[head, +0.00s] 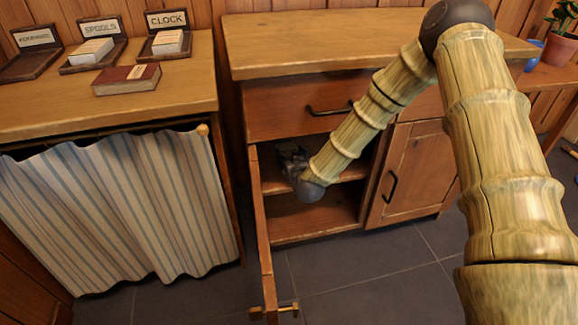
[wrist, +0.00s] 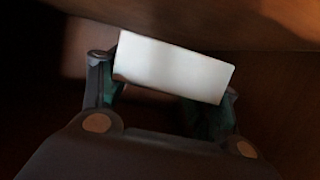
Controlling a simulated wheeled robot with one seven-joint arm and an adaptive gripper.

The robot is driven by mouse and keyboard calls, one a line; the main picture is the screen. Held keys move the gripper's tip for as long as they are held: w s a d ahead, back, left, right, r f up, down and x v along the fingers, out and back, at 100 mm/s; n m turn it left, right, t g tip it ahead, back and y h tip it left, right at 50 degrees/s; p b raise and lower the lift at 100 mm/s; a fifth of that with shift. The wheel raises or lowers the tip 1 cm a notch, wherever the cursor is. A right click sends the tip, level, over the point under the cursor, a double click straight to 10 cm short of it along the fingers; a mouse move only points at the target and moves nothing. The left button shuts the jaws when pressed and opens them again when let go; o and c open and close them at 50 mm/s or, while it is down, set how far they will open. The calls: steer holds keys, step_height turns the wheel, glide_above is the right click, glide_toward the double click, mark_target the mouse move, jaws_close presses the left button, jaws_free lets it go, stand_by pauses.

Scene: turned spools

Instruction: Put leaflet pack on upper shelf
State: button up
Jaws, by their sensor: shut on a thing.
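The leaflet pack (wrist: 175,66) shows in the wrist view as a plain white block, slightly tilted. My gripper (wrist: 166,80) is shut on it, with one finger at each end. In the head view my gripper (head: 290,157) is inside the open cabinet, under the drawer and above the upper shelf (head: 275,186). The pack cannot be made out there. I cannot tell whether the pack touches the shelf board.
The cabinet door (head: 264,245) stands open toward me on the left. The drawer (head: 283,108) above and the right door (head: 408,170) are shut. A counter (head: 150,110) at left bears labelled holders and a red book (head: 127,79). The lower compartment (head: 300,224) looks empty.

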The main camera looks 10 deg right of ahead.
step_height(320, 180, down, 3)
steer(key=shift+b, duration=0.65)
steer(key=shift+w+f+b, duration=0.15)
steer(key=shift+f+b, duration=0.2)
steer(key=shift+b, duration=0.1)
steer(key=shift+a+r, duration=0.1)
steer(key=o, duration=1.2)
steer(key=shift+o, duration=0.2)
